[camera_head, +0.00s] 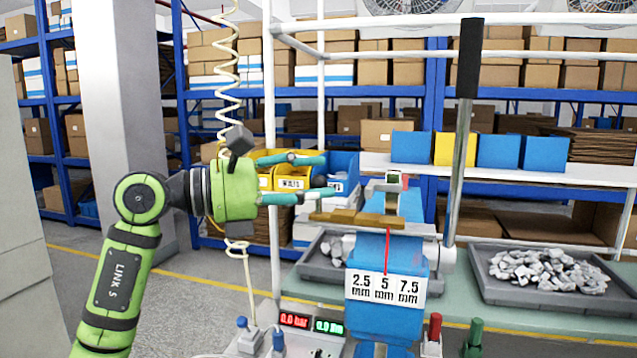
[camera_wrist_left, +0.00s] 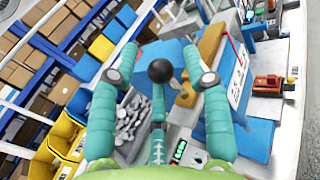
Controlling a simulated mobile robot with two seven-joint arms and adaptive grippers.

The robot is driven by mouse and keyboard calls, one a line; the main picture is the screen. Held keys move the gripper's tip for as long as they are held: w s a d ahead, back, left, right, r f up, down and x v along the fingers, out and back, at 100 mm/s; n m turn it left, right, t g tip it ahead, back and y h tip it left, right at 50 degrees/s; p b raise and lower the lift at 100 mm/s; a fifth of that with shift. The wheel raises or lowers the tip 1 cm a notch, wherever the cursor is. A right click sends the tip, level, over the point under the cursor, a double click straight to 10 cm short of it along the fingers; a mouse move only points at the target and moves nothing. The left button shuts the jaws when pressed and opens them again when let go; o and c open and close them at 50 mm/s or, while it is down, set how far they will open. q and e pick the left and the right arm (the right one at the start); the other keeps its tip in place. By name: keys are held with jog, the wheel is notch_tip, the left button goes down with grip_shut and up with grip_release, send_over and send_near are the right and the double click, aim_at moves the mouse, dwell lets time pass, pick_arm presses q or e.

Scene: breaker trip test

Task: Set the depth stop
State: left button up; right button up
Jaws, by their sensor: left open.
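The blue press (camera_head: 387,255) stands right of centre, with a white plate (camera_head: 385,288) marked 2.5, 5 and 7.5 mm. A thin red pointer (camera_head: 387,252) ends above the 5. A brass-coloured bar (camera_head: 365,219) lies across the press top; it also shows in the left wrist view (camera_wrist_left: 210,44). A long lever (camera_head: 463,150) with a black grip rises on the right. My left gripper (camera_head: 328,177) is open and empty, left of the press top and above the bar. In the left wrist view, a dark round knob (camera_wrist_left: 160,70) shows between its fingers. My right gripper is out of view.
Yellow and blue bins (camera_head: 290,178) stand behind my left gripper. A grey tray of metal pieces (camera_head: 545,272) sits on the green bench at right. A control box with red and green displays (camera_head: 312,323) stands in front. A white post (camera_head: 270,120) rises behind.

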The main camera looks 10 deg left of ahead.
pick_arm(q)
jog(key=v, duration=1)
jog(key=shift+s+a, duration=0.2)
jog(key=shift+a, duration=0.05)
jog(key=shift+d, duration=0.1)
